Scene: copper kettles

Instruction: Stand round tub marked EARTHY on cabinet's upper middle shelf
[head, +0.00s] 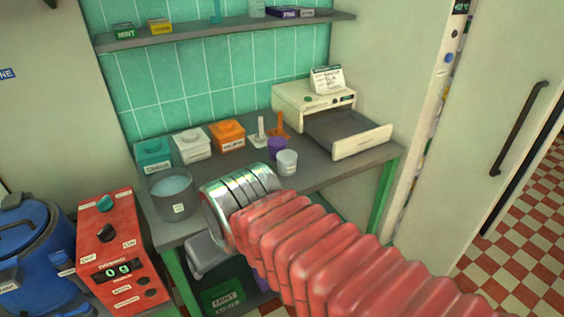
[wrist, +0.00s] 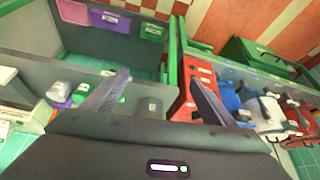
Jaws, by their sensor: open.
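No label reading EARTHY can be made out in either view. On the bench, a small white round tub (head: 287,162) with an unreadable label stands beside a purple round one (head: 277,147). A grey round pot (head: 173,196) with pale contents and an unreadable label stands at the bench's front left. My gripper (wrist: 158,78) is open and empty in the wrist view, its two dark fingers spread apart. In the head view its fingers are hidden behind my arm. I cannot tell which thing is the cabinet with the upper middle shelf.
Teal (head: 152,153), white (head: 191,145) and orange (head: 227,134) canisters line the bench's back. A cream machine (head: 300,97) with an open drawer stands right of them. A wall shelf (head: 220,30) holds small boxes. A red device (head: 120,245) and blue vessel (head: 40,245) stand left.

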